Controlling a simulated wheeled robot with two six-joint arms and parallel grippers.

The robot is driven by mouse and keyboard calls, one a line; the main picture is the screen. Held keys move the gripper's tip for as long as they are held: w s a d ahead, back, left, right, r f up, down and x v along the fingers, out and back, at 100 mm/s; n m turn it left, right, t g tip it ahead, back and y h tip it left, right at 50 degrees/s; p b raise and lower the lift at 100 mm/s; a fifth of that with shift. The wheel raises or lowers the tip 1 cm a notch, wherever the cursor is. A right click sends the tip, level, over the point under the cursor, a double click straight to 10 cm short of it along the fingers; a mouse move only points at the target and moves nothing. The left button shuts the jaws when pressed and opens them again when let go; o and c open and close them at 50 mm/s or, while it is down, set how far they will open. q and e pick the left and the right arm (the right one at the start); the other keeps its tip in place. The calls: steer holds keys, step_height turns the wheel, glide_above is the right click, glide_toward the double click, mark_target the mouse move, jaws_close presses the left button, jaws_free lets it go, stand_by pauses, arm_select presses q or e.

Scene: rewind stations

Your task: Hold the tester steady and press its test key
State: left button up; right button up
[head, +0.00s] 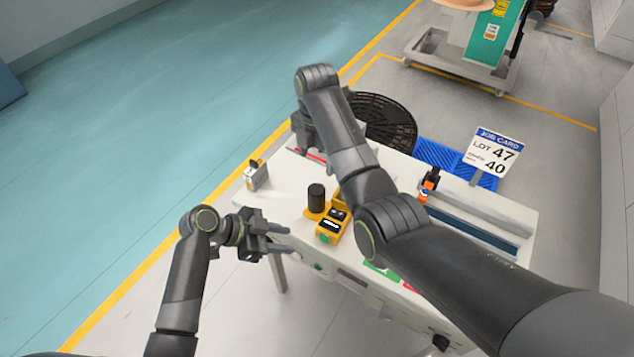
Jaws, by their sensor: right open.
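The tester looks like the yellow box (334,226) with a dark face on the white bench, near its front edge. A green round key (325,239) shows at its front side. My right forearm passes just beside it and may hide part of its right side. My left gripper (281,238) is to the left of the tester, with its fingers parted and pointing toward it, empty and apart from it. My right gripper (303,135) is at the far left part of the bench, away from the tester, and partly hidden behind its own arm.
A black cylinder (316,194) on a yellow base stands right behind the tester. A small grey-and-yellow item (256,175) sits at the bench's left corner. An orange-and-black tool (430,184), a blue rack (440,154) and a job card (492,153) are at the right.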

mark_target(317, 188)
step_height(317, 188, down, 13)
steer(key=shift+f, duration=0.2)
stand_by(0.3)
steer(key=c, duration=1.3)
arm_select(q)
jaws_close()
arm_select(e)
steer(key=shift+c, duration=0.2)
stand_by(0.7)
